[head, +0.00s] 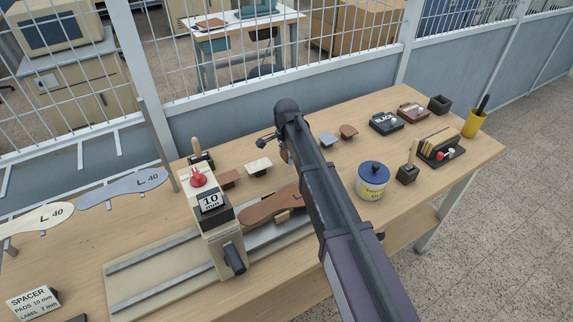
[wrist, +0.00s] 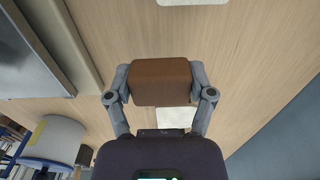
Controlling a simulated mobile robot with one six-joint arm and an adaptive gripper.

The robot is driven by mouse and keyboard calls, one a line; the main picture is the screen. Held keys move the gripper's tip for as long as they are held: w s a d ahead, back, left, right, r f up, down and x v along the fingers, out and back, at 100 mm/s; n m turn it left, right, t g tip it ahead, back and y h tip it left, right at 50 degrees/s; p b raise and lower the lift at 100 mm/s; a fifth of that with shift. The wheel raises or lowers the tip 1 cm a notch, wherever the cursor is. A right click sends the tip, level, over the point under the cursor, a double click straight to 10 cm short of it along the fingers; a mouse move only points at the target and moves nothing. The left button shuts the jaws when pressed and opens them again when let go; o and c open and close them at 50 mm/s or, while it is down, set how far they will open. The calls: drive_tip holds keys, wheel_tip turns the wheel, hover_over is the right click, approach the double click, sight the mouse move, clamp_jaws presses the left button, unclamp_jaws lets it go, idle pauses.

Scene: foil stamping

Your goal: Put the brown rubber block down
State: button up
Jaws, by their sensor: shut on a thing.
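My gripper (wrist: 160,85) is shut on the brown rubber block (wrist: 161,81), with one finger on each side of it. In the wrist view the block is over bare wooden table; I cannot tell whether it touches. In the head view my gripper (head: 270,140) is over the far part of the table, and my arm hides most of it. Only a small brown edge of the block (head: 285,156) shows there.
A cream fixture marked 10 mm (head: 211,204) with a red knob stands left, beside a brown sole-shaped piece (head: 270,206). A cream-topped block (head: 258,166), a blue-lidded jar (head: 372,180), grey pad (head: 329,139) and brown pad (head: 348,131) are nearby. A mesh fence (head: 270,60) runs behind.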

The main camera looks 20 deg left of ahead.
sight(286, 168)
drive_tip(key=shift+f+b, duration=1.9)
drive_tip(key=shift+f, duration=0.15)
drive_tip(key=o, duration=1.2)
drive_tip(key=shift+r, duration=0.2)
wheel_tip(286, 168, up, 12)
drive_tip(key=p, duration=1.2)
drive_tip(key=shift+d, duration=0.1)
